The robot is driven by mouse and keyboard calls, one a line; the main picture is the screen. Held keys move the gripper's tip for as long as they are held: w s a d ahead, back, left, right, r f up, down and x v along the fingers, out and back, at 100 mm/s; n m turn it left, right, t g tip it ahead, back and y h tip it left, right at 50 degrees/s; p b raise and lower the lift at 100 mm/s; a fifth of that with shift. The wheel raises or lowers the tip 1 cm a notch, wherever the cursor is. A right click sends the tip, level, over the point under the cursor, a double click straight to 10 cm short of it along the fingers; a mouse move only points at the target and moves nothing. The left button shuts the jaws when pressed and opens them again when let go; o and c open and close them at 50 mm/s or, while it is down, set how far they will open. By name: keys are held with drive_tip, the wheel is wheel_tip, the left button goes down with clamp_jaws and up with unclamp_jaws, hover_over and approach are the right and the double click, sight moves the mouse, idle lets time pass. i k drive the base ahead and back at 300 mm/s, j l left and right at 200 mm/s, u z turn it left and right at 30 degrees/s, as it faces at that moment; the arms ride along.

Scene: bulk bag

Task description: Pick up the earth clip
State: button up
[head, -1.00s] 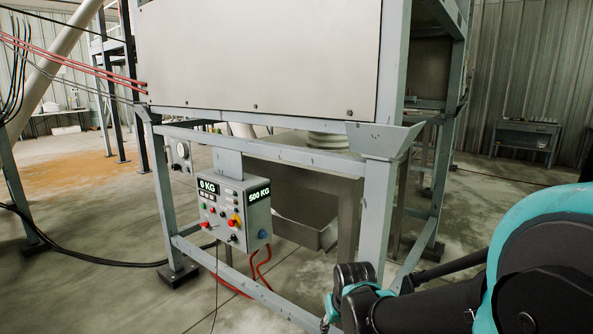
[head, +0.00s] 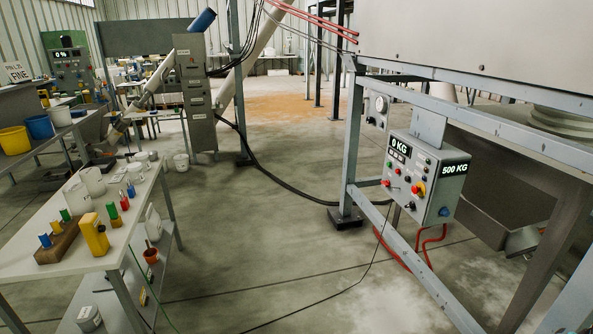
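I cannot make out an earth clip for certain in the head view. A thin black cable (head: 340,292) runs across the floor to the control box on the frame.
The table carries a yellow block-shaped tool (head: 95,234), a brown wooden block (head: 57,244), white tubs and small coloured items. The control box (head: 424,180) hangs on the grey steel frame (head: 350,150) at the right. Bare floor lies between them.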

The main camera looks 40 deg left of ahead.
sight(116, 220)
drive_tip(key=u, duration=2.8)
